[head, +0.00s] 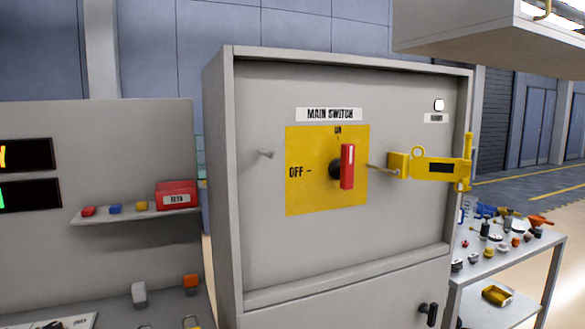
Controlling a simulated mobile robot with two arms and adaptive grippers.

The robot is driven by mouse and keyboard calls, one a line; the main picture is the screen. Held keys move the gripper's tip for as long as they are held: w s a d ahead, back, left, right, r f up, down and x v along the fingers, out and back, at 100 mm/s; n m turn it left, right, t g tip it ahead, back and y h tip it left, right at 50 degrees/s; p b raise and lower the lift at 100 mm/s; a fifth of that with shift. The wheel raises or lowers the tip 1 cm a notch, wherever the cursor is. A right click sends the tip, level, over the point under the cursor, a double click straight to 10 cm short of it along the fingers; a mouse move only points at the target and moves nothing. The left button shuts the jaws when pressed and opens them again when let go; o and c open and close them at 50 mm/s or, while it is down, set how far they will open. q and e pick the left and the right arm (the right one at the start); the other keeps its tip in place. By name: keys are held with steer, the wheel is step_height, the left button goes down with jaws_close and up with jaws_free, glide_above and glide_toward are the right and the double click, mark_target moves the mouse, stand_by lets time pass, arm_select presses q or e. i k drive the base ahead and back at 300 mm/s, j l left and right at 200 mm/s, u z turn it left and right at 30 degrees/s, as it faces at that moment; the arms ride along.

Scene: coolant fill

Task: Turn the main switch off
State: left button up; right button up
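The main switch's red handle (347,166) stands upright on a dark round hub in the middle of a yellow plate (310,196). The handle is in line with the ON mark (338,130) at the top of the plate. The OFF mark (296,172) is at the plate's left. A MAIN SWITCH label (330,114) sits above the plate on the grey cabinet (265,245). Neither of my grippers shows in the head view.
A yellow latch-like device (430,166) sits right of the switch, by a thin peg. A small peg (264,153) sticks out at left. A red box (176,196) stands on the left shelf. A cart (525,268) with small parts stands right. An overhead cabinet (470,35) juts in top right.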

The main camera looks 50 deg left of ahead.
mark_target(342, 168)
steer(key=u, duration=1.3)
